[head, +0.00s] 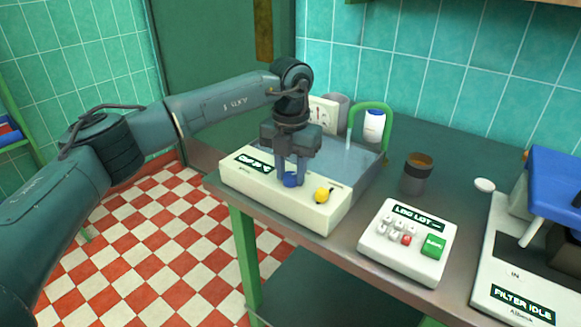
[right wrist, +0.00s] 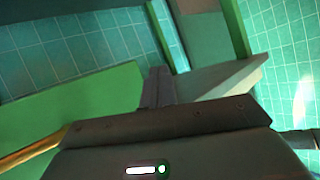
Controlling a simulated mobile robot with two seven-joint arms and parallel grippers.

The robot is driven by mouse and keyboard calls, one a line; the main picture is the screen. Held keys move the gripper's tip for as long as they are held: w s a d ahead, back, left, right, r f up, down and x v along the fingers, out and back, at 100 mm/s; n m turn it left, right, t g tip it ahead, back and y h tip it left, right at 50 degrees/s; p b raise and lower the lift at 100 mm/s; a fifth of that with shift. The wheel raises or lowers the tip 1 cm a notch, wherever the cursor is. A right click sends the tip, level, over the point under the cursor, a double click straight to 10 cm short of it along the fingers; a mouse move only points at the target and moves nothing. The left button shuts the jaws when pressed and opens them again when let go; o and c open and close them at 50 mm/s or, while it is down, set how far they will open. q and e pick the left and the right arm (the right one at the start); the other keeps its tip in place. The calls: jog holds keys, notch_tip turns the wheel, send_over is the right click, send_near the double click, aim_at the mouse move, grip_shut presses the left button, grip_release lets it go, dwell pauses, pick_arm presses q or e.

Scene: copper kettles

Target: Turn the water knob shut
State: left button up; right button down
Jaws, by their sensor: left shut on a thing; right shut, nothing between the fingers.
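A blue knob (head: 290,180) is on the front of a cream sink unit (head: 338,216). My left gripper (head: 290,172) points down over it with its fingers shut on it, one on each side, hiding part of the knob. A yellow knob (head: 321,195) with a dark pointer is just right of it, apart from the fingers. The label behind the blue knob is too small to read surely. My right gripper (right wrist: 158,88) is shut and empty in the right wrist view; it is out of the head view.
A green curved spout (head: 386,122) rises behind the grey basin (head: 345,150), near a white bottle with a blue cap (head: 374,126). A dark cup (head: 416,174), a white keypad box (head: 408,242) and a filter machine (head: 512,280) stand to the right. A green surface (right wrist: 75,118) is near my right gripper.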

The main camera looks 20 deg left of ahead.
aim_at(290, 175)
pick_arm(q)
jog(key=n, duration=0.6)
jog(key=shift+r+p, duration=0.1)
jog(key=shift+p, duration=0.3)
jog(key=shift+n, duration=0.4)
jog(key=o, duration=1)
jog(key=shift+c, duration=0.2)
notch_tip(290, 175, up, 13)
